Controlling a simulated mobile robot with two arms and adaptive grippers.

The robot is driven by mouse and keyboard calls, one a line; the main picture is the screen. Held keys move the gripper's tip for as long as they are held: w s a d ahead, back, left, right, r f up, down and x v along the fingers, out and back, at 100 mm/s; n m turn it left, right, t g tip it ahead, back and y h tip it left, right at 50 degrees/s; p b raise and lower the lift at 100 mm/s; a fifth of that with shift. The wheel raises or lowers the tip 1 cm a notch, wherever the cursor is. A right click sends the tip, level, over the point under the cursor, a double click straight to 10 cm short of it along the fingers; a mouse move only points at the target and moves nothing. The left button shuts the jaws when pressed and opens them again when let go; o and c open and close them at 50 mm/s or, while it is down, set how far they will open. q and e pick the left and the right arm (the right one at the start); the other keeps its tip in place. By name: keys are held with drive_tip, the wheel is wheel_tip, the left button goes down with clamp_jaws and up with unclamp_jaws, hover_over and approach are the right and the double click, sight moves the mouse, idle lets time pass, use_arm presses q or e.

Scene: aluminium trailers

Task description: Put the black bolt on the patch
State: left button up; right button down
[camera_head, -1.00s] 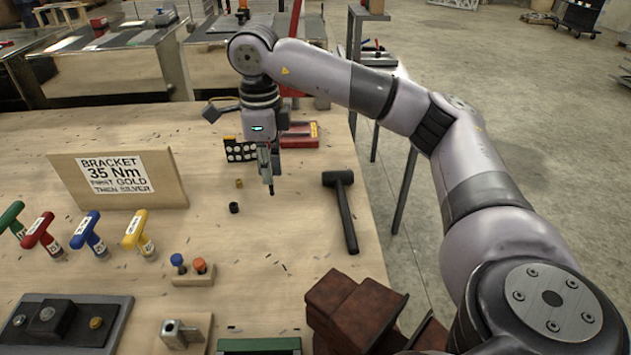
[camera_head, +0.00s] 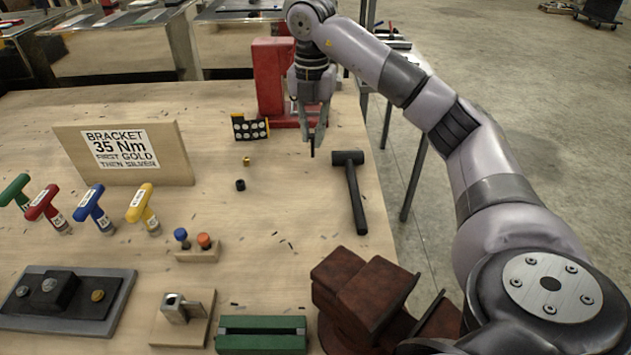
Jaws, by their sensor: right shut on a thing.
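My right gripper (camera_head: 313,132) hangs above the far right part of the wooden bench, fingers pointing down. It is shut on a thin dark piece, likely the black bolt (camera_head: 312,152), whose lower end sticks out below the fingertips. The gripper is left of the hammer head and right of the yellow and black block with pale round spots (camera_head: 250,128). It appears above the bench top. I cannot make out which surface is the patch. My left gripper is not in view.
A black hammer (camera_head: 355,185) lies near the right edge. A small black cylinder (camera_head: 240,185) and gold piece (camera_head: 247,161) are left of the gripper. A red stand (camera_head: 270,80) is behind.

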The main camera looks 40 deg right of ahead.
sight(313, 156)
wheel_tip(313, 156, down, 9)
drive_tip(key=shift+f, duration=0.1)
wheel_tip(313, 156, down, 5)
drive_tip(key=shift+r+p, duration=0.1)
drive_tip(key=shift+p, duration=0.25)
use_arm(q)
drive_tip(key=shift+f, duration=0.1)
use_arm(e)
drive_tip(key=c, duration=2)
unclamp_jaws()
drive_tip(key=shift+c, duration=0.2)
drive_tip(key=o, duration=0.5)
drive_tip(key=shift+c, duration=0.2)
